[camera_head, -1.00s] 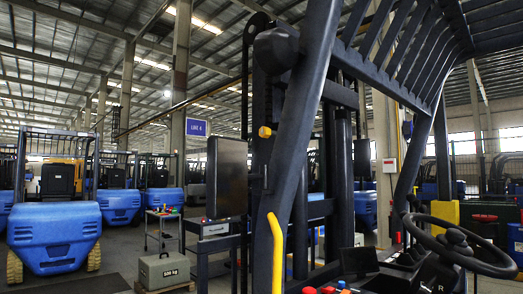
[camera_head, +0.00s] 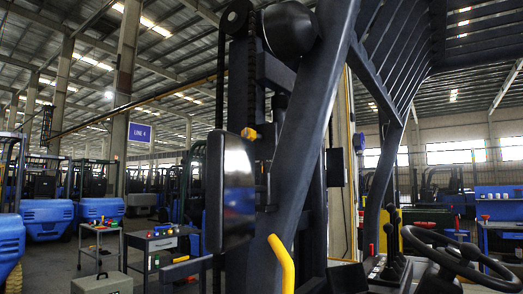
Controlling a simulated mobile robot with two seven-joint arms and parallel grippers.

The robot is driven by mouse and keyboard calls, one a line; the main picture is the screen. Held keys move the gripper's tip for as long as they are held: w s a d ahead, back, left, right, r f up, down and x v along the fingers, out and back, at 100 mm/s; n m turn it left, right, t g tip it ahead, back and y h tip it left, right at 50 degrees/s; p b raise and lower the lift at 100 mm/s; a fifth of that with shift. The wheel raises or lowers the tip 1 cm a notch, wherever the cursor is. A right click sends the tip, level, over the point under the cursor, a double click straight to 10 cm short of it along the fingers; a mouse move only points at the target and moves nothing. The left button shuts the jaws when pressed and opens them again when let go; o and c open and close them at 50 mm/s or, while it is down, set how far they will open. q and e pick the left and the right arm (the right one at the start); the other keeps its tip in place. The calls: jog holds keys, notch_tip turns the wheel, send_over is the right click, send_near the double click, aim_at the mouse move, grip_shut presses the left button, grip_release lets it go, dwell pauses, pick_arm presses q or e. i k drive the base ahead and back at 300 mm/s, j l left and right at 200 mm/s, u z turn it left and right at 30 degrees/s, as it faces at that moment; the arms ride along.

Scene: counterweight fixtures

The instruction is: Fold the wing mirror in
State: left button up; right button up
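The wing mirror (camera_head: 231,192) is a tall dark panel with a glossy face. It stands out to the left of the forklift's slanted dark front pillar (camera_head: 312,130). A yellow-orange knob (camera_head: 249,134) sits near its upper right corner. The bracket between mirror and pillar is mostly hidden or too dark to make out. Neither of my grippers shows in the head view.
A yellow grab handle (camera_head: 281,262) is on the pillar. The steering wheel (camera_head: 462,258) is at the lower right. A grey tool cart (camera_head: 150,243) and a small table (camera_head: 99,232) stand left of the mirror. Blue forklifts (camera_head: 46,216) are parked farther left.

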aim_at(231, 188)
jog(key=i+j+z, duration=0.15)
jog(key=j+z, duration=0.25)
jog(key=i+j+z, duration=0.15)
jog(key=j+z, duration=0.2)
jog(key=i+j+z, duration=0.1)
jog(key=j+z, duration=0.7)
